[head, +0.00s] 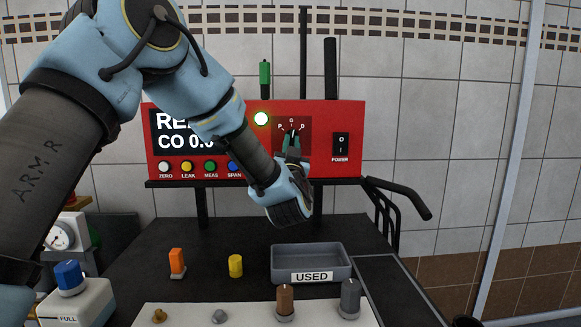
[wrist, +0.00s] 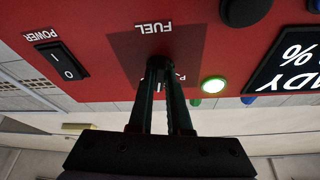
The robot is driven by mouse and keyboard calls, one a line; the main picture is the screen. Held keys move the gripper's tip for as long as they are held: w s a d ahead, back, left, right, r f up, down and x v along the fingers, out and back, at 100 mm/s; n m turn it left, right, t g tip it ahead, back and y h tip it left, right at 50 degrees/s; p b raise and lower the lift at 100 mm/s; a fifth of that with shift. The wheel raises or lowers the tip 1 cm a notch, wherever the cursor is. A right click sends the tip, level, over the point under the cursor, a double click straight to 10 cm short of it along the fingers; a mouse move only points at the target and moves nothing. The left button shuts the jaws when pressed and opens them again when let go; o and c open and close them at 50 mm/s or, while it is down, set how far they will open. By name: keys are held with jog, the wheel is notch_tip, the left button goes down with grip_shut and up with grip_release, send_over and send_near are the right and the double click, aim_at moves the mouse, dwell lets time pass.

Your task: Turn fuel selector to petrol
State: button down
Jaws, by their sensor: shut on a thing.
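The fuel selector (head: 293,133) is a small dark knob on a dark red square of the red panel, with P, G and D marked around its top. My gripper (head: 292,146) reaches it from below and in front, its two dark green fingers shut on the knob. In the wrist view my gripper (wrist: 158,90) covers most of the knob, under the upside-down FUEL label (wrist: 153,27). The knob looks roughly upright, toward G, but the fingers hide much of it, so its exact setting is hard to tell.
The red analyser (head: 325,165) has a power switch (head: 340,146) right of the selector, a lit green-white lamp (head: 261,119) to its left, and a screen (head: 172,132) partly behind my arm. Below are a grey USED tray (head: 312,262), an orange block (head: 177,262) and a yellow cylinder (head: 236,266).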

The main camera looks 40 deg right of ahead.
jog(key=shift+s+d+r+n+t+y+b, duration=0.15)
jog(key=shift+n+t+y+b, duration=0.35)
jog(key=shift+n+y+b, duration=1.5)
jog(key=shift+s+d+f+n+t+y+b, duration=0.1)
jog(key=shift+n+t+y+b, duration=0.45)
jog(key=shift+n+b, duration=2.7)
jog(key=shift+s+d+r+n+t+y+b, duration=0.15)
jog(key=shift+n+t+y+b, duration=0.3)
jog(key=shift+n+y+b, duration=2.1)
jog(key=shift+w+n+h+p, duration=0.1)
jog(key=shift+n+h+p, duration=0.7)
jog(key=shift+n+h, duration=0.3)
jog(key=c, duration=0.9)
grip_release()
jog(key=shift+o, duration=0.2)
